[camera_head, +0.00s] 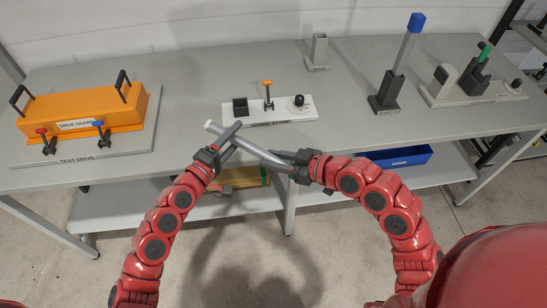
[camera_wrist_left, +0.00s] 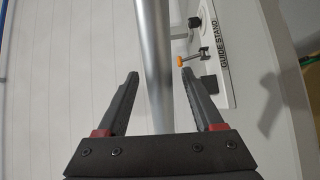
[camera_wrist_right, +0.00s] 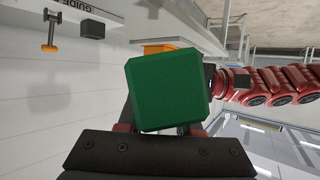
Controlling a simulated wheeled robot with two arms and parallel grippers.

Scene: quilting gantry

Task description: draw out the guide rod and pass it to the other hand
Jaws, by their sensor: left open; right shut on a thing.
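The guide rod (camera_head: 248,149) is a silver bar held in the air in front of the table, tilted down to the right. My right gripper (camera_head: 282,157) is shut on its lower right end; a green block-shaped end (camera_wrist_right: 167,90) fills the right wrist view and hides the fingertips. My left gripper (camera_head: 236,138) is open around the bar nearer its free end. In the left wrist view the bar (camera_wrist_left: 154,60) passes between the spread fingers (camera_wrist_left: 155,78). The white guide stand (camera_head: 283,114) is behind, with a black socket (camera_head: 240,106), an orange-topped latch (camera_head: 267,92) and a round knob.
An orange drive guard (camera_head: 85,108) sits at the table's left. A dark holder with a blue-topped bar (camera_head: 402,52) and a grey fixture with a green-topped part (camera_head: 484,52) stand at the right. A blue bin (camera_head: 400,156) is on the lower shelf. The table front (camera_head: 350,130) is clear.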

